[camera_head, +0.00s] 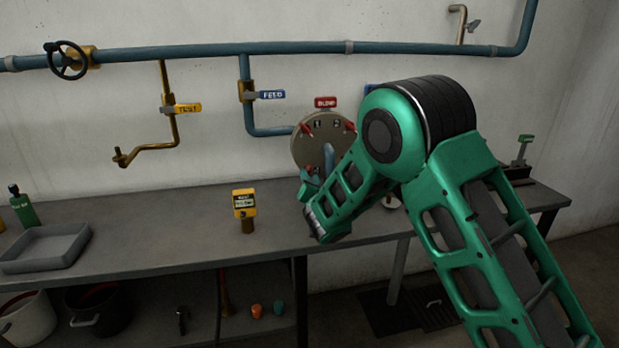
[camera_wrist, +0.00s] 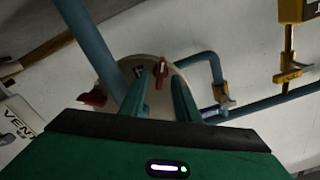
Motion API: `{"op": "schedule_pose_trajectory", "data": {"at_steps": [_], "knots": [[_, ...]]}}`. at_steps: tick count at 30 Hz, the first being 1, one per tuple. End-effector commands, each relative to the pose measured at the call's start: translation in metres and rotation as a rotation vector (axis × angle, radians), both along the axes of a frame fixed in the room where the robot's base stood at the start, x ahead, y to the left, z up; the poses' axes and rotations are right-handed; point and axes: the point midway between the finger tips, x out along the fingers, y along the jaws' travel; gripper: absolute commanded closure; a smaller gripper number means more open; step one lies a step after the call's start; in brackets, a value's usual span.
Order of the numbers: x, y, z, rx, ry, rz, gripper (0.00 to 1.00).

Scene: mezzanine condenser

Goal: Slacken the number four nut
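A round beige cover (camera_head: 312,148) with red wing nuts hangs on the wall pipework; numbers 1 and 2 show near its top. One red nut (camera_head: 309,169) sits at its lower left, by my gripper (camera_head: 311,180). In the wrist view a red wing nut (camera_wrist: 161,73) on the cover (camera_wrist: 128,66) stands between the tips of my open gripper (camera_wrist: 162,82), with gaps visible on both sides. A dark mark (camera_wrist: 139,71) beside it is too small to read surely. My arm hides the cover's lower right.
A blue-grey pipe (camera_wrist: 92,45) runs close to the gripper. A yellow meter (camera_head: 244,204) stands on the bench (camera_head: 170,222), with a grey tray (camera_head: 45,248) at left. A FEED valve (camera_head: 247,93) and a yellow-tagged valve (camera_head: 168,107) are left of the cover.

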Motion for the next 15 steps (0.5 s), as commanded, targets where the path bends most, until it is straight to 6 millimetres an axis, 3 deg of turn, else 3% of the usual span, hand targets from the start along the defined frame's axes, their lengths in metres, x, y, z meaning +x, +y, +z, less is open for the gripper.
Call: {"op": "schedule_pose_trajectory", "data": {"at_steps": [6, 15], "knots": [[0.022, 0.006, 0.000, 0.000, 0.000, -0.001, 0.71], [0.026, 0.008, 0.000, 0.000, 0.000, 0.000, 0.71]]}}
